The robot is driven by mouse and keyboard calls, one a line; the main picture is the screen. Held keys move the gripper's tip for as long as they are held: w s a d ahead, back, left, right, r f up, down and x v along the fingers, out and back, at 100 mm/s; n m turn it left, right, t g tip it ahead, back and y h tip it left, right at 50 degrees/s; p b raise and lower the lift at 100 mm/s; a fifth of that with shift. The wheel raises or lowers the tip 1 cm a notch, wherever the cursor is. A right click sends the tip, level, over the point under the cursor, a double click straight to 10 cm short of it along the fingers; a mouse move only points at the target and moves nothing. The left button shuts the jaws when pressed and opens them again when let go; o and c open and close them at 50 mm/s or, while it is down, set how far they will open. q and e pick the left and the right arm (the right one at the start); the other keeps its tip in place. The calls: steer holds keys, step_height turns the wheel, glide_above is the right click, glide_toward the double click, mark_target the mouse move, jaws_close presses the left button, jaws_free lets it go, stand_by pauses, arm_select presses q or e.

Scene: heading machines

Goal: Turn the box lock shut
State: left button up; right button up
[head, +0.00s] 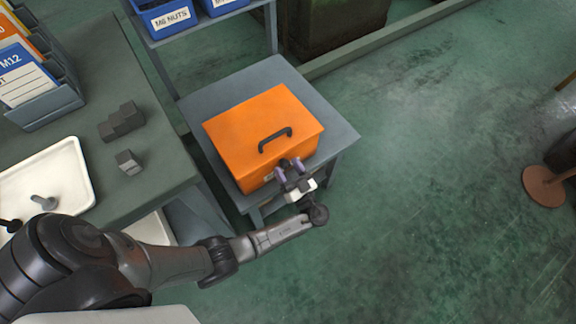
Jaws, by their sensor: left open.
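The orange box (236,129) sits on a small grey table (333,126) with its lid down. A black handle (275,140) is on top of the lid. My left gripper (288,167) is at the front face of the box, near its right part, with its two purple-grey fingers apart. The lock itself is hidden or too small to make out behind the fingers. I cannot tell whether the fingers touch the box. My right gripper is not in view.
A grey workbench (160,178) stands at the left, with a white tray (78,160) and dark blocks (121,121) on it. Blue bins (167,20) stand on a shelf behind. The green floor to the right is mostly clear.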

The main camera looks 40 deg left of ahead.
arm_select(q)
steer(key=shift+c, duration=0.4)
steer(key=c, duration=0.8)
steer(key=shift+c, duration=0.2)
